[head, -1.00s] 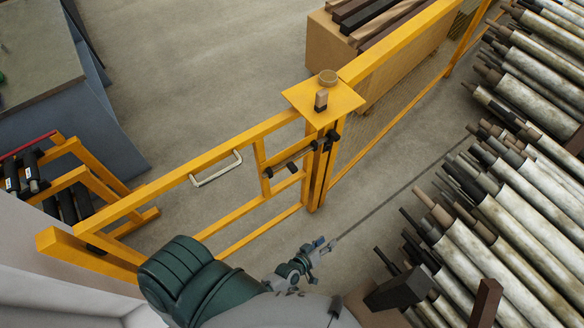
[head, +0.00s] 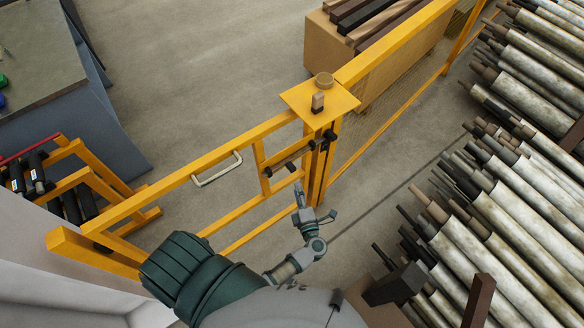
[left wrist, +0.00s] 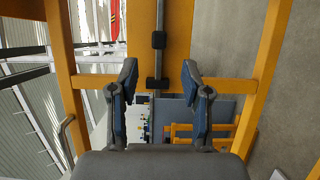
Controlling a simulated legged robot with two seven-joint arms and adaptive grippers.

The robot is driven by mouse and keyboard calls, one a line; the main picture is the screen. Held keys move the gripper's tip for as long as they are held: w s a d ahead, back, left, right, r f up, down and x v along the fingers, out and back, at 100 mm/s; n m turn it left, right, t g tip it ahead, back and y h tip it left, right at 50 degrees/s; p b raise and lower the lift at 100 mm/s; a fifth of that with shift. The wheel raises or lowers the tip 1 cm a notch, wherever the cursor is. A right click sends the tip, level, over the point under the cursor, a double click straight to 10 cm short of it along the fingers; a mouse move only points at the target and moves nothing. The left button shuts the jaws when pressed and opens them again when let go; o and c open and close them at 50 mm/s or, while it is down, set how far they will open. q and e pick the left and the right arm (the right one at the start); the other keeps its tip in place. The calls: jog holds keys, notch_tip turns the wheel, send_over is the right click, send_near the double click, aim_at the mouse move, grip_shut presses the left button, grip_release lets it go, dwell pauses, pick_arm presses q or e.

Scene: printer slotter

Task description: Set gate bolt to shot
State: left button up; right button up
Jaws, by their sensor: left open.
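The gate bolt (head: 290,166) is a dark rod with black fittings, lying across the gate's latch end beside the post. I cannot tell whether its tip sits inside the post's fitting (head: 329,136). The yellow gate (head: 215,180) lines up with the post (head: 318,185). My left gripper (head: 314,203) is open and empty, a little below and in front of the bolt. In the left wrist view the gripper's fingers (left wrist: 158,85) are spread either side of the rod's line, with a black fitting (left wrist: 157,84) seen between them. My right gripper is not in view.
A pale handle (head: 217,170) sits on the gate. A yellow plate (head: 322,100) with a small knob and block tops the post. Racks of long rollers (head: 520,210) fill the right side. A box of bars (head: 350,65) stands behind the fence.

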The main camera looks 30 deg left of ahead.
aim_at(293, 172)
pick_arm(q)
jog(key=x, duration=1)
jog(key=shift+a+f, duration=0.15)
jog(key=shift+a, duration=0.05)
jog(key=shift+d, duration=0.1)
jog(key=shift+c, duration=1)
jog(key=shift+d, duration=0.1)
grip_shut()
